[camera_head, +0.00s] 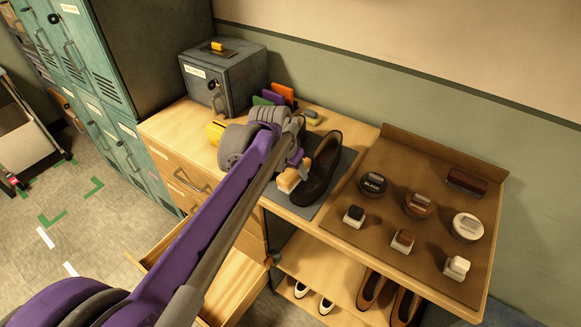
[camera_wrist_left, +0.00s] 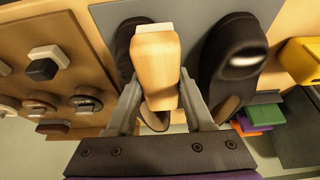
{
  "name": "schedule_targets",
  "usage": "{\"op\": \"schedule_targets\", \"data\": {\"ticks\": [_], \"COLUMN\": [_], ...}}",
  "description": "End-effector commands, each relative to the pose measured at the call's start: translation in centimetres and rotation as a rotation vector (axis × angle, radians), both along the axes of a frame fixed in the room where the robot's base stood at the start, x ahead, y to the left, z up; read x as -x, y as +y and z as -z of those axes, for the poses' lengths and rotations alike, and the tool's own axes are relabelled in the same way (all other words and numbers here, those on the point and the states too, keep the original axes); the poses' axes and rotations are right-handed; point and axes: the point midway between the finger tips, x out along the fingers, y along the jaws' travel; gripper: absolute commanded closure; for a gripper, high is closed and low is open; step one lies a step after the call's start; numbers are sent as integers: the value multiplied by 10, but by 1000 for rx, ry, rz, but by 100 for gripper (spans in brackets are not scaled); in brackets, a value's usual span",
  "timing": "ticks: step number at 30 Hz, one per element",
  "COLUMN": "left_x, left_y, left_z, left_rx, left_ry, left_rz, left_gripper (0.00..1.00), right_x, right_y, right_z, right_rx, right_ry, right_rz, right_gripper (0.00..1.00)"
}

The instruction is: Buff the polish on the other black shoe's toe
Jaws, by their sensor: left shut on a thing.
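One black shoe (camera_head: 324,165) lies on the grey mat on the bench, beside my left gripper (camera_head: 297,167). In the left wrist view it is on the left (camera_wrist_left: 124,48), partly hidden by a light wooden block with a pale end (camera_wrist_left: 157,68). My left gripper is shut on this block, which also shows in the head view (camera_head: 289,180). The other black shoe (camera_wrist_left: 240,65) is on the right in the wrist view, with a bright gloss on its toe. My arm mostly hides it in the head view. Contact between block and shoe is unclear. My right gripper is out of view.
To the right is a brown board (camera_head: 375,238) with polish tins, small daubers and a dark red brush (camera_head: 466,181). A grey safe (camera_head: 222,80) stands at the back left. A yellow object (camera_head: 215,131) is left of my gripper. A drawer (camera_head: 235,285) is open below.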

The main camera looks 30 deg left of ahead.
Motion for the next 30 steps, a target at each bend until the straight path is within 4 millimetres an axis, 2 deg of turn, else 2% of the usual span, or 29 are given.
{"op": "schedule_targets", "data": {"ticks": [6, 15, 24, 30], "left_x": [0, 0, 1, 1], "left_y": [-20, -32, -58, -68], "left_z": [-2, -2, 0, 1], "left_rx": [0, 1, 0, 1], "left_ry": [0, 0, -1, -1], "left_rz": [2, 1, 2, 0], "left_gripper": [100, 100, 100, 100], "right_x": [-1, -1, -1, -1], "right_y": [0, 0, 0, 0], "right_z": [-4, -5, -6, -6], "right_rx": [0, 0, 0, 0], "right_ry": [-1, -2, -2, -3], "right_rz": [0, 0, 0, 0], "right_gripper": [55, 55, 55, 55]}}
